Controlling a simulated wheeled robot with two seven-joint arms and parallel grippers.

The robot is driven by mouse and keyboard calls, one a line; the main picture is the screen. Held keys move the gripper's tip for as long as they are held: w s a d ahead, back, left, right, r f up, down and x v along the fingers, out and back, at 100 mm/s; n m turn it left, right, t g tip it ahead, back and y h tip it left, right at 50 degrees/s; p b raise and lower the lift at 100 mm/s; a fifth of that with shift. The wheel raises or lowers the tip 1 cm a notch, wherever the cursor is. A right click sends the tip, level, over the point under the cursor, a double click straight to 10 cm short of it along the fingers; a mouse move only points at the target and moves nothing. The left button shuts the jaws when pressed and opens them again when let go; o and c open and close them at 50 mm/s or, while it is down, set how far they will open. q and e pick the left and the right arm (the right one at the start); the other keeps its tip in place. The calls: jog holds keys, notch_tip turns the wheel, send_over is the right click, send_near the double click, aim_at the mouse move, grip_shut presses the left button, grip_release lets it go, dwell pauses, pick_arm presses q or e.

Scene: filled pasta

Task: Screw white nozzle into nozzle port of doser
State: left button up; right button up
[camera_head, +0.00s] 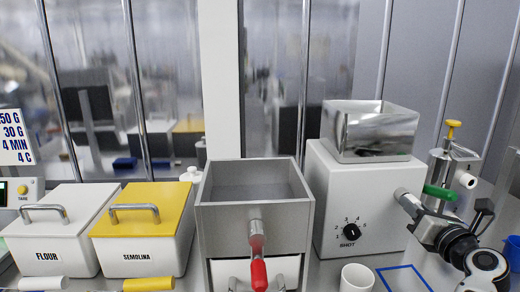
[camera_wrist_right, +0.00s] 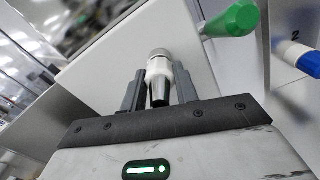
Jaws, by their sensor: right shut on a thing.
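The doser (camera_head: 340,185) is a white box with a metal hopper on top and a SHOT dial on its front. Its nozzle port (camera_head: 402,192) sticks out of the right side and also shows in the right wrist view (camera_wrist_right: 159,53). My right gripper (camera_head: 413,208) is beside that port. In the right wrist view it (camera_wrist_right: 160,90) is shut on the white nozzle (camera_wrist_right: 157,68), which is lined up with the port and appears to touch it. Whether the threads are engaged cannot be told. The nozzle is mostly hidden by the fingers in the head view. My left gripper is not in view.
A metal cylinder (camera_head: 438,165) with a yellow knob and green handle (camera_head: 440,192) stands close behind my right gripper. A white cup (camera_head: 357,278) and a blue outlined square (camera_head: 404,279) are in front. A metal bin with a red handle (camera_head: 259,274) stands left of the doser.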

jog(key=shift+m, duration=0.3)
jog(key=m, duration=0.3)
jog(key=o, duration=1.2)
jog(key=shift+c, duration=0.2)
